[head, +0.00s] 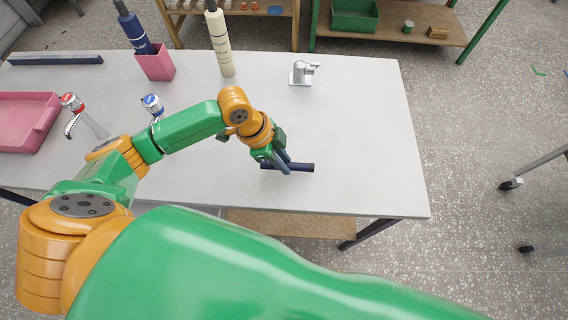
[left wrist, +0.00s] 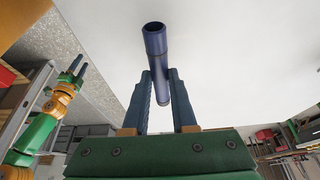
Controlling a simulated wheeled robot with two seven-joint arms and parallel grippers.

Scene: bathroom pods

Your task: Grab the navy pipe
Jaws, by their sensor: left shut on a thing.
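The navy pipe (head: 302,167) is a short dark hollow tube near the front right part of the pale table (head: 370,120). My left gripper (head: 282,166) comes down over its left part in the head view, shut on it. In the left wrist view the pipe (left wrist: 155,40) runs between the two blue fingers (left wrist: 163,95), its open end toward the camera. I cannot tell whether the pipe touches the table. My right gripper (left wrist: 79,68) shows small at the left of the left wrist view, away from the pipe; its opening is unclear.
A red-handled tap (head: 72,104), a blue-handled tap (head: 152,104) and a small chrome tap (head: 301,74) stand on the table. A pink tray (head: 50,125), a pink holder with a navy bottle (head: 156,65), a cream bottle (head: 219,48) and a dark bar (head: 55,59) are there too. The table's right part is clear.

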